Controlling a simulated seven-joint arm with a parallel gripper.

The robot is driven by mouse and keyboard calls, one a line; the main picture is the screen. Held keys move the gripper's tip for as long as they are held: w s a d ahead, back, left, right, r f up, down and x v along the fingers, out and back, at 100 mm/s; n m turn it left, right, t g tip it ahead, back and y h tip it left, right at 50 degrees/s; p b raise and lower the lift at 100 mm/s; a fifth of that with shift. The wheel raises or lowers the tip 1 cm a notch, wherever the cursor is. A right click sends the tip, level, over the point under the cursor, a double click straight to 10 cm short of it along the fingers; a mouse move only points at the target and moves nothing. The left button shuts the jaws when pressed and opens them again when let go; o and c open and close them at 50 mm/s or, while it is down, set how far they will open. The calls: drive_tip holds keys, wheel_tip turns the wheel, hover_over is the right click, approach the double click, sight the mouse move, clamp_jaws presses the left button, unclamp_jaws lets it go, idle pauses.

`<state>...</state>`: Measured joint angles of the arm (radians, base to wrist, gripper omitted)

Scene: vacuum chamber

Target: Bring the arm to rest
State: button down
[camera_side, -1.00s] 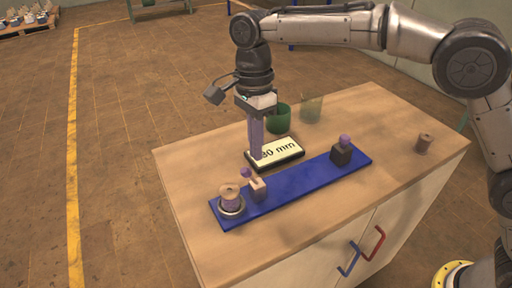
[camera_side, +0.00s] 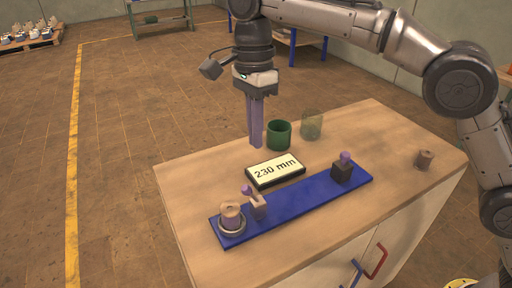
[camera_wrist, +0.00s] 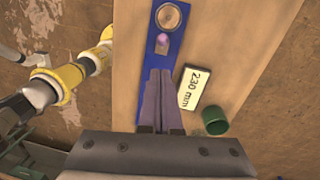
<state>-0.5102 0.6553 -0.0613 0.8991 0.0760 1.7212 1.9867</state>
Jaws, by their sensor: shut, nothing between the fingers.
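My gripper (camera_side: 256,144) points straight down above the cabinet top, its long purple fingers shut with nothing between them. In the side view the fingertips are above and behind the display block (camera_side: 274,170), which reads "230 mm". The gripper also shows at the bottom of the wrist view (camera_wrist: 159,128), with the fingers side by side over the blue board. The blue board (camera_side: 300,197) lies along the front of the wooden top. No thing hangs from the fingers.
A spool (camera_side: 231,216) sits in a ring at the board's left end, beside a pale block (camera_side: 258,207). A dark block with a purple knob (camera_side: 342,172) stands at the right end. A green cup (camera_side: 279,134), a translucent olive cup (camera_side: 311,125) and another spool (camera_side: 424,159) stand on the wooden top (camera_side: 390,130).

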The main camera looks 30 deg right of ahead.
drive_tip(key=shift+r, duration=0.55)
drive_tip(key=shift+d, duration=0.1)
